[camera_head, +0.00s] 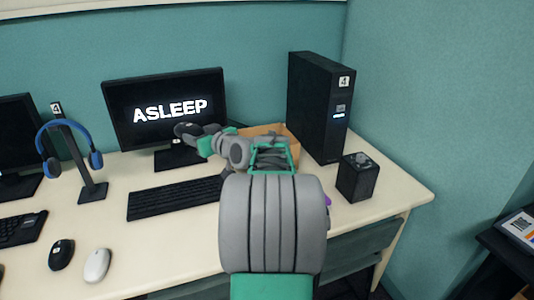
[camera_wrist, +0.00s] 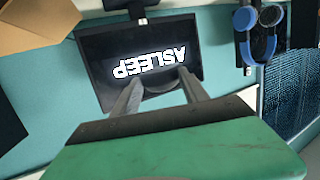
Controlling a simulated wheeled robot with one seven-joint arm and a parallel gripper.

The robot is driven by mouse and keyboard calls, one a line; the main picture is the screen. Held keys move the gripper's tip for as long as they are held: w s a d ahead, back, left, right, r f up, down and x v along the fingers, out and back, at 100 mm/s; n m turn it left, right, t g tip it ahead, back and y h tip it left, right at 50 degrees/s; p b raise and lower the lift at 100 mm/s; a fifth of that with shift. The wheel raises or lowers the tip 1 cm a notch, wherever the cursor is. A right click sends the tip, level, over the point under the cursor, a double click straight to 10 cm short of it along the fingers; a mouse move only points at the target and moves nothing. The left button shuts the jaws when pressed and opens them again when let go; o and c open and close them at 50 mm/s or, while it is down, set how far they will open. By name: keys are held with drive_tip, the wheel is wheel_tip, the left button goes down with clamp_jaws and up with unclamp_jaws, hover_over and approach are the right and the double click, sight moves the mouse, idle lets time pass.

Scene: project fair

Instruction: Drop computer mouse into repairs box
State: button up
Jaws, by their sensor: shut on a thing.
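My gripper (camera_wrist: 157,88) is shut on a dark, rounded thing that looks like the computer mouse (camera_wrist: 158,92), hard to make out against the dark screen. In the head view my gripper (camera_head: 188,131) is raised in front of the monitor, left of the box. The open cardboard box (camera_head: 286,130), which I take for the repairs box, stands between the monitor and the black tower, partly hidden by my arm. Its cardboard also shows at the upper left of the wrist view (camera_wrist: 38,22). No label is readable on it.
The monitor (camera_head: 160,88) reads "ASLEEP", with a black keyboard (camera_head: 178,198) before it. A black tower (camera_head: 318,105) and a small black box (camera_head: 358,178) stand right. Blue headphones (camera_head: 97,160) hang on a stand. A black mouse (camera_head: 61,254) and a white mouse (camera_head: 97,265) lie front left.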

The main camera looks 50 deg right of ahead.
drive_tip(key=s+d+f+m+h, duration=0.1)
drive_tip(key=d, duration=0.8)
drive_tip(key=s+d+f+m+g+h, duration=0.1)
drive_tip(key=d+h, duration=0.1)
drive_tip(key=d, duration=0.7)
drive_tip(key=shift+s+d+f+m+h, duration=0.15)
drive_tip(key=shift+s+f+m+h, duration=0.15)
drive_tip(key=shift+f+m, duration=0.1)
drive_tip(key=s+d+f, duration=0.1)
drive_tip(key=d, duration=0.2)
drive_tip(key=s+d+f+m+h, duration=0.1)
drive_tip(key=s+d, duration=0.1)
drive_tip(key=d, duration=0.2)
drive_tip(key=s+d+f+h, duration=0.1)
drive_tip(key=d, duration=0.3)
drive_tip(key=shift+s+d+m+g, duration=0.15)
drive_tip(key=shift+s+m+g, duration=0.15)
drive_tip(key=shift+m+g, duration=0.1)
drive_tip(key=shift+c, duration=0.9)
wheel_tip(320, 180, down, 6)
drive_tip(key=shift+r+b, duration=0.1)
drive_tip(key=shift+b, duration=0.8)
drive_tip(key=o, duration=1.6)
drive_tip(key=shift+o, duration=0.2)
drive_tip(key=shift+s, duration=0.15)
